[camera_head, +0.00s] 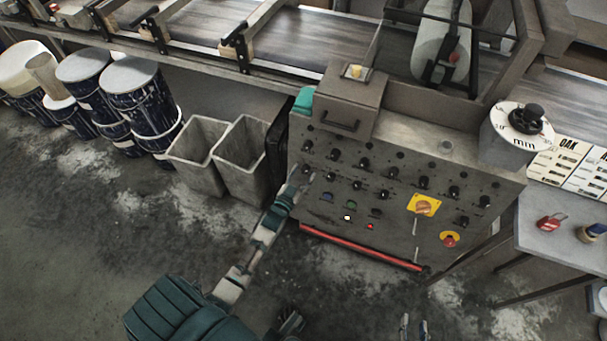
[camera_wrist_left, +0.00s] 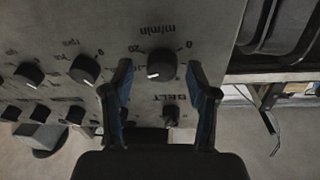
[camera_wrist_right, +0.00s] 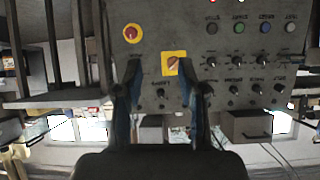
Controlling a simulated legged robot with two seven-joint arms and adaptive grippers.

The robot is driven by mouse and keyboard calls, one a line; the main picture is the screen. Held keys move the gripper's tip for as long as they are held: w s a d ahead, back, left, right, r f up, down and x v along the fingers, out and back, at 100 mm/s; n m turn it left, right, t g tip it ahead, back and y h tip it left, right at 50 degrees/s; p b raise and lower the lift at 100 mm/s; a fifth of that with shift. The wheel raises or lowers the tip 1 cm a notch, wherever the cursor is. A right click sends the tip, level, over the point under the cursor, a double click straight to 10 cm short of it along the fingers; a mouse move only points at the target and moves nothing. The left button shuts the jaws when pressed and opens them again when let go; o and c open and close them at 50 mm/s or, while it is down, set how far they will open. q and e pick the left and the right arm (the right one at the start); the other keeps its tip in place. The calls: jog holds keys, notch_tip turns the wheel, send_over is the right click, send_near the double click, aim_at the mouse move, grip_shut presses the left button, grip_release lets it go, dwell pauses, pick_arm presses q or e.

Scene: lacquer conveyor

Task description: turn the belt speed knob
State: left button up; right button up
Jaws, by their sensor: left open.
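The belt speed knob (camera_wrist_left: 160,62) is black with a white pointer line, on the grey panel, with an m/min scale in the left wrist view. My left gripper (camera_head: 301,179) is at the left edge of the control panel (camera_head: 400,235). In the left wrist view its open fingers (camera_wrist_left: 158,76) stand on either side of the knob's image; whether they touch it I cannot tell. In the head view the arm partly covers this area. My right gripper (camera_head: 415,328) is open and empty at the bottom of the head view, low in front of the panel.
Other black knobs (camera_wrist_left: 85,68) stand close beside it. The panel also has a yellow-plated rotary switch (camera_head: 423,205) and a red button (camera_head: 449,240). Grey bins (camera_head: 240,160) stand left of the panel. A side table (camera_head: 560,235) is at the right.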

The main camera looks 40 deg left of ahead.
pick_arm(q)
jog(key=shift+a, duration=0.2)
grip_shut()
pick_arm(e)
jog(key=shift+a, duration=0.1)
pick_arm(q)
jog(key=shift+d, duration=0.1)
